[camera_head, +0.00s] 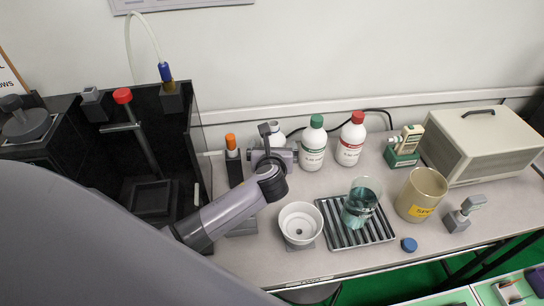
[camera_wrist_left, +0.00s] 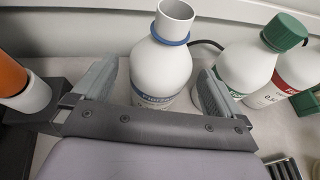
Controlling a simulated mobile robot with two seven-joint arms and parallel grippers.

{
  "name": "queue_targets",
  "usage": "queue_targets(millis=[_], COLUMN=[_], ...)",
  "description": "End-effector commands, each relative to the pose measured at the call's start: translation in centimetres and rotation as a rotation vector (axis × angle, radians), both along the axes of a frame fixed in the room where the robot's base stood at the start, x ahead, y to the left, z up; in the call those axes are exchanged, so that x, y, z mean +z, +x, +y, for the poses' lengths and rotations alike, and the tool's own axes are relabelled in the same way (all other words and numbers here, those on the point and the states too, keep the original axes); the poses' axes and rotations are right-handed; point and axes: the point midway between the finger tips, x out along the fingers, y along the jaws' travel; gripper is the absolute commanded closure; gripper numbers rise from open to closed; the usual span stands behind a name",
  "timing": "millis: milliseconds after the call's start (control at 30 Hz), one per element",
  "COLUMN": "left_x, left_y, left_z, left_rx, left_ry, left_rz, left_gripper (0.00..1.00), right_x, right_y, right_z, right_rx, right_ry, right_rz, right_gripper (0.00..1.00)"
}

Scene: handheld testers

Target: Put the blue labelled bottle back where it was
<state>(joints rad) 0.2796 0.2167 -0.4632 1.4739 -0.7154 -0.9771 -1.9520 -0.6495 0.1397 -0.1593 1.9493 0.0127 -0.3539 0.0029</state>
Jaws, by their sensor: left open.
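The blue labelled bottle (camera_wrist_left: 160,68) is white, with an uncapped mouth, a blue neck ring and a blue-printed label. It stands upright in the left wrist view, between the two fingers of my left gripper (camera_wrist_left: 155,88). The fingers are spread, one on each side. Whether either one touches the bottle I cannot tell. In the head view the bottle's neck (camera_head: 275,128) shows at the back of the bench, and my left gripper (camera_head: 272,158) hides much of its body. My right gripper is in neither view.
A green-capped bottle (camera_head: 314,144) and a red-capped bottle (camera_head: 351,139) stand just right. An orange-topped item (camera_head: 231,143) is close left. In front are a white bowl (camera_head: 300,223), a ribbed rack (camera_head: 378,233) with a beaker (camera_head: 360,203), and a blue cap (camera_head: 409,244).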

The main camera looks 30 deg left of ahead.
Motion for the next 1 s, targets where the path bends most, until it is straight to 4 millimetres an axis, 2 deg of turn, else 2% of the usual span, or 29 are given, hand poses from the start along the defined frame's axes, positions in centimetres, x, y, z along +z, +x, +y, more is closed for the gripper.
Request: queue_targets(millis=[300,500,1000], left_x=[1.8,2.7,2.9], left_y=[-4.0,-5.7,-6.3], left_z=[-1.9,-2.8,-3.0], left_rx=[-0.001,-0.001,0.0], left_ry=[-0.002,-0.002,-0.001], left_rz=[0.0,0.0,0.0], left_gripper=[0.0,0.0,0.0], right_x=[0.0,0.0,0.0], right_y=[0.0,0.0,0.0], right_z=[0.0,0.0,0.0], right_rx=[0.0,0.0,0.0], right_ry=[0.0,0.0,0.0], right_rz=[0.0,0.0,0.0], right_gripper=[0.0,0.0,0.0])
